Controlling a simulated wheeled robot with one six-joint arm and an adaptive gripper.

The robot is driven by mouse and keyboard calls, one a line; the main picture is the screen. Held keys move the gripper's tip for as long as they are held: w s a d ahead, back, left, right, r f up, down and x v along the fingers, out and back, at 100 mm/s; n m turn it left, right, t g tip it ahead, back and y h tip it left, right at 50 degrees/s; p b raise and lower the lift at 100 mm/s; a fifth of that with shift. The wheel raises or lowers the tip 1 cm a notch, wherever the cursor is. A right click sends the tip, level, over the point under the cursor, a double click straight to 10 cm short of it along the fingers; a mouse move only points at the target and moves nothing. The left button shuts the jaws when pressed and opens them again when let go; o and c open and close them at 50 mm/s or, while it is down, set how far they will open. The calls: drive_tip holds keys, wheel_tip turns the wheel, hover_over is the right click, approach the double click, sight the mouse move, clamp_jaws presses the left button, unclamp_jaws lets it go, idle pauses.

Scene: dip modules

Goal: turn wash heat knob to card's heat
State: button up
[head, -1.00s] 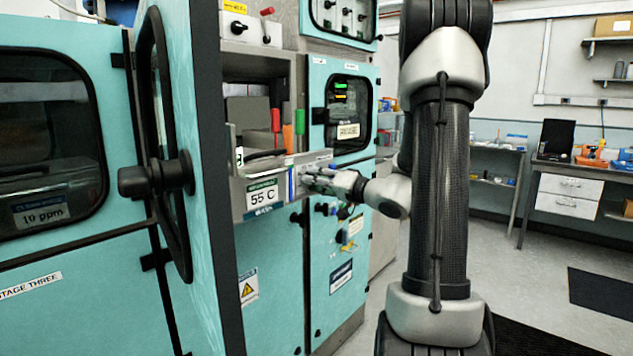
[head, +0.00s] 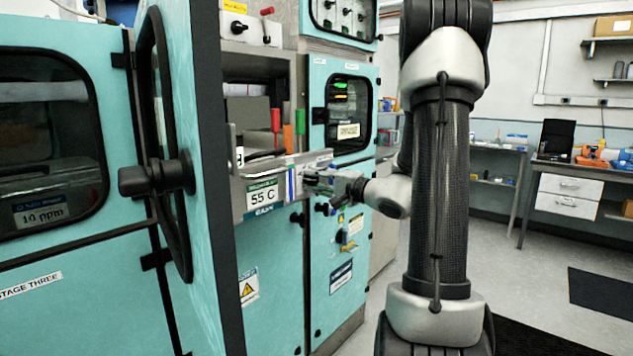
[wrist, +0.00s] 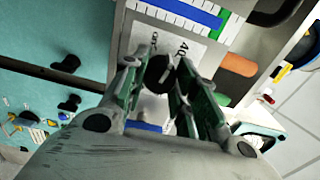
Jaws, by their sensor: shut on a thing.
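The card (head: 262,196) hangs on the front of the grey ledge in the head view and reads 55 C. My gripper (head: 312,180) is at the panel just right of the card. In the wrist view my gripper (wrist: 165,85) has its two fingers on either side of a round black knob (wrist: 158,74) with a light pointer mark, and is shut on it. A white scale plate (wrist: 185,48) with printed numbers, one of them reading 40, lies behind the knob. The rest of the scale is partly hidden by the fingers.
An open teal door with a black handle (head: 155,178) stands at the left of the ledge. Red, orange and green handles (head: 288,138) rise above the ledge. More knobs (wrist: 68,82) sit on the teal panel below.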

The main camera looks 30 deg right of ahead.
drive_tip(key=m, duration=0.4)
drive_tip(key=shift+m, duration=0.4)
drive_tip(key=m, duration=0.3)
drive_tip(key=shift+f+m, duration=0.1)
drive_tip(key=shift+m, duration=0.2)
drive_tip(key=m, duration=1.4)
drive_tip(key=shift+m, duration=0.3)
drive_tip(key=m, duration=0.4)
drive_tip(key=shift+s+f+m, duration=0.1)
drive_tip(key=shift+m, duration=1.6)
